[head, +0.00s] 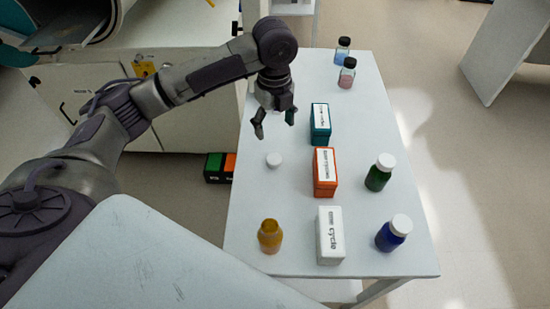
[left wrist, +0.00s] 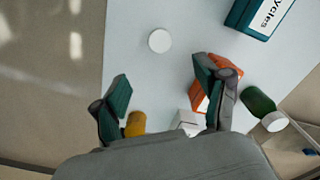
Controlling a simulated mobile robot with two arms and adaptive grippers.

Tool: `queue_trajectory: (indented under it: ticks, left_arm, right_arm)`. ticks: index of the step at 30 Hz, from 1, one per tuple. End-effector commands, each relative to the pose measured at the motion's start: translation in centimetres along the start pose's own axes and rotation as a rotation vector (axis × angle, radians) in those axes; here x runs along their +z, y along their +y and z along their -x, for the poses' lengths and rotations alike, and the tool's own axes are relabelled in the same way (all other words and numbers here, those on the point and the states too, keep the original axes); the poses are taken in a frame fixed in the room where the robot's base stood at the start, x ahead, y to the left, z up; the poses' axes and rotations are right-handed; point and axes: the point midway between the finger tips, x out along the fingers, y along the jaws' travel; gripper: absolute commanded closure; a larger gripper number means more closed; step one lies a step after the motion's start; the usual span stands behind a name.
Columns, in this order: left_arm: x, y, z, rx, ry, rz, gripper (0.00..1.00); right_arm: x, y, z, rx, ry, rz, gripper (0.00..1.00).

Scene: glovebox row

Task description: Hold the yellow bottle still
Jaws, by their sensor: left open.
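The yellow bottle (head: 270,237) stands upright and uncapped near the front left of the white table (head: 365,185). A round white cap (head: 273,160) lies on the table between the gripper and the bottle. My right gripper is not in view.
A white box (head: 330,236), an orange box (head: 325,172) and a teal box (head: 320,124) stand in a column right of the bottle. A green bottle (head: 380,172) and a blue bottle (head: 394,233) stand further right. Two small black-capped vials (head: 347,72) are at the back.

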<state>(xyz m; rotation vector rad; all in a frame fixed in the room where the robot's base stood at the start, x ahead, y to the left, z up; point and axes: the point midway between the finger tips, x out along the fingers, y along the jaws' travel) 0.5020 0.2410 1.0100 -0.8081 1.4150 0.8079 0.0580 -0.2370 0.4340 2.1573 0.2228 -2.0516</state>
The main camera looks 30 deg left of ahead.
Motion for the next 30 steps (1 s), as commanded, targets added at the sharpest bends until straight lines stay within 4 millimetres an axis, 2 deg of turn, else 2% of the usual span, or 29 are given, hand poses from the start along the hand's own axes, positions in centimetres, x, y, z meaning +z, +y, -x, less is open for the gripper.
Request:
queue_trajectory:
  ticks: [7,10,15,25,30]
  left_arm:
    - [0.0,0.1,-5.0,0.005,0.001,0.002,0.26]
    - [0.0,0.1,-6.5,0.003,0.002,0.002,0.26]
    - [0.0,0.0,-7.7,0.001,0.000,0.002,0.26]
    - [0.1,0.0,-7.9,0.002,0.000,0.002,0.26]
    - [0.2,0.0,-10.0,0.004,0.002,0.002,0.26]
  right_arm:
    - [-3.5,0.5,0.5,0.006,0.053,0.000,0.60]
    - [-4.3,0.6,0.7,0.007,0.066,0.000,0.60]
    - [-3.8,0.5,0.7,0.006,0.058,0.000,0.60]
    - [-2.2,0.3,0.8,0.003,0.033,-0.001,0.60]
    - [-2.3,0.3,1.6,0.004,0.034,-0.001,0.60]
